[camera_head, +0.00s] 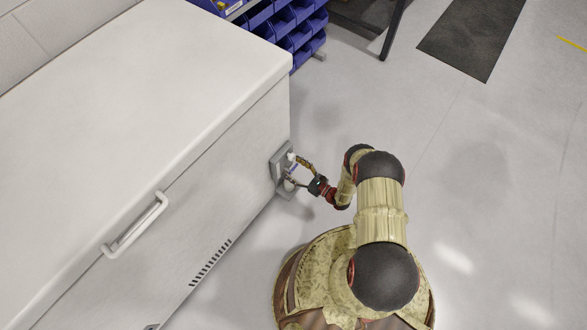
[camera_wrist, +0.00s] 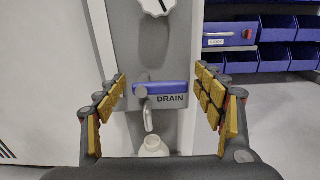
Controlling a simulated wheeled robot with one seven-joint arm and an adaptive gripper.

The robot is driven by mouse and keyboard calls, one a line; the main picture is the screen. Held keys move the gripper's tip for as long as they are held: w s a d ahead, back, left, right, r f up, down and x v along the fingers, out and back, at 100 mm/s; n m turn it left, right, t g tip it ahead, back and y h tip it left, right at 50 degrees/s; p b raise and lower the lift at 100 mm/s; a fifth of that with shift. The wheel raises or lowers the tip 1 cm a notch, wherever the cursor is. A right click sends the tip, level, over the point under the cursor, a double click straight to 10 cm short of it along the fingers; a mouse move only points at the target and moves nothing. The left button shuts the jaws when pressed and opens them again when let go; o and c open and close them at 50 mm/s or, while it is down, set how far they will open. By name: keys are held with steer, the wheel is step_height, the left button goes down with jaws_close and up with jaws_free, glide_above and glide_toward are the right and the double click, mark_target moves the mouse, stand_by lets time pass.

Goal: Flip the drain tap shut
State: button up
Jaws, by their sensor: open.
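The drain tap's blue lever (camera_wrist: 165,89) lies level across a grey panel (camera_wrist: 125,30), above the word DRAIN, in the wrist view. Its grey hub is at the lever's left end, and a grey spout (camera_wrist: 148,118) hangs below over a pale bottle neck (camera_wrist: 153,146). My gripper (camera_wrist: 162,85) is open, with its yellow-padded fingers on either side of the lever and apart from it. In the head view my gripper (camera_head: 295,170) is close to the panel (camera_head: 279,165) on the white cabinet's end. The tap is small and partly hidden there.
A white dial (camera_wrist: 157,5) sits above the tap. The white chest cabinet (camera_head: 150,110) with a handle (camera_head: 136,225) fills the left. Blue bins (camera_head: 300,28) stand behind it. A dark mat (camera_head: 472,38) lies at the back right, and the floor on the right is clear.

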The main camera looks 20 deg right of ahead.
steer(key=v, duration=1.2)
stand_by(0.6)
